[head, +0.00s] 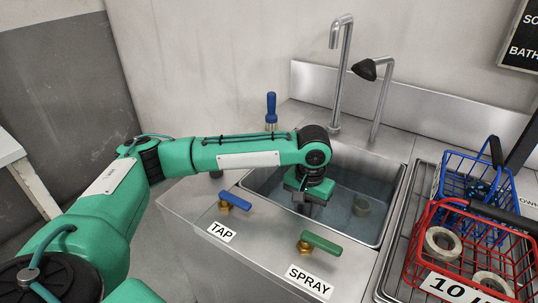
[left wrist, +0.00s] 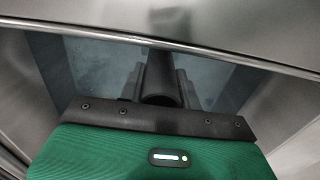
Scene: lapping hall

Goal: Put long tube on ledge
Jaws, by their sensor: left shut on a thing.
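My left gripper (head: 305,207) reaches down into the sink basin (head: 398,205), near its front left side. In the left wrist view it is shut on a dark grey tube (left wrist: 161,88), seen nearly end-on between the fingers, so its length cannot be told. In the head view my gripper and arm hide this tube. Flat steel surrounds the basin; which part is the ledge is not clear. My right gripper is not in view.
A blue-handled tap valve (head: 234,201) and a green-handled spray valve (head: 321,244) stand on the sink's front. A tall faucet (head: 345,70) and a spray spout (head: 383,95) rise behind. Blue (head: 471,158) and red (head: 421,222) wire baskets stand at right, the red holding metal rings.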

